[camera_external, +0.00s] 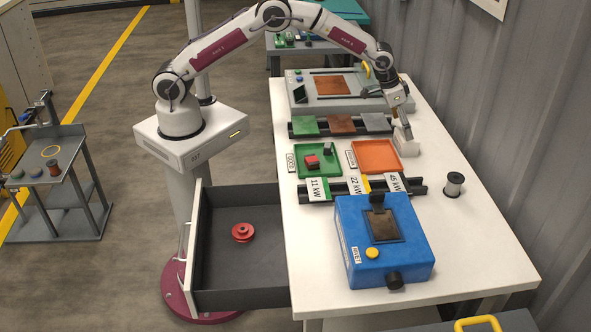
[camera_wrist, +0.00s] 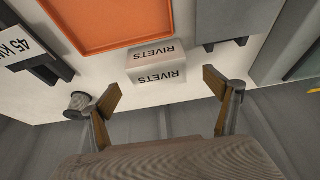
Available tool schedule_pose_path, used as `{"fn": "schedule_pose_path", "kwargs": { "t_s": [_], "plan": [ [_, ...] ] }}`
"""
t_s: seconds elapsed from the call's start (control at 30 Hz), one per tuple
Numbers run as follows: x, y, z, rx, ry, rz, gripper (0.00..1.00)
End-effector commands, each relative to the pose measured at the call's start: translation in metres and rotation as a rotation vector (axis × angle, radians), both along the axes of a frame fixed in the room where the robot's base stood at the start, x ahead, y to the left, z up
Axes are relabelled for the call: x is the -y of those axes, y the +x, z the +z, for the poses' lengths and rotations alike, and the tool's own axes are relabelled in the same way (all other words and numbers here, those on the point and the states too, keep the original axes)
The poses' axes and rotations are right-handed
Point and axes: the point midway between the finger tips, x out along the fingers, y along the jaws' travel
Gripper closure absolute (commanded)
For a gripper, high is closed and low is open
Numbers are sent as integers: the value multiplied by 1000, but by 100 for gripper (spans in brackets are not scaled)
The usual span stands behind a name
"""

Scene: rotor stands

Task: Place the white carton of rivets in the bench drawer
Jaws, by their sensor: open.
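The white carton of rivets (camera_external: 406,143) stands on the white bench just right of the orange tray. In the wrist view the carton (camera_wrist: 157,66) shows the word RIVETS on two faces, upside down. My gripper (camera_external: 404,124) is just above the carton in the external view; its fingers (camera_wrist: 165,98) are spread apart with nothing between them, and the carton lies beyond the fingertips. I cannot tell if a finger touches it. The bench drawer (camera_external: 195,240) is pulled open on the bench's left side, with a red spool-like part (camera_external: 243,232) inside and bare floor around it.
The orange tray (camera_external: 376,155) is empty. A green tray (camera_external: 318,160) holds a red block and a dark piece. A blue box (camera_external: 350,245) stands near the front. A grey spool (camera_external: 454,184) is at right. Dark rails (camera_external: 340,126) cross the bench.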

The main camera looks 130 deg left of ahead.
Motion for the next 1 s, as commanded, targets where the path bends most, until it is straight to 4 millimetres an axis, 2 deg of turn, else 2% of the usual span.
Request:
{"fn": "schedule_pose_path", "kwargs": {
  "t_s": [0.43, 1.0],
  "plan": [
    [-1, 2, -4, 0, 0, 0, 11],
    [-13, 18, -45, 0, 0, 0, 11]
  ]
}}
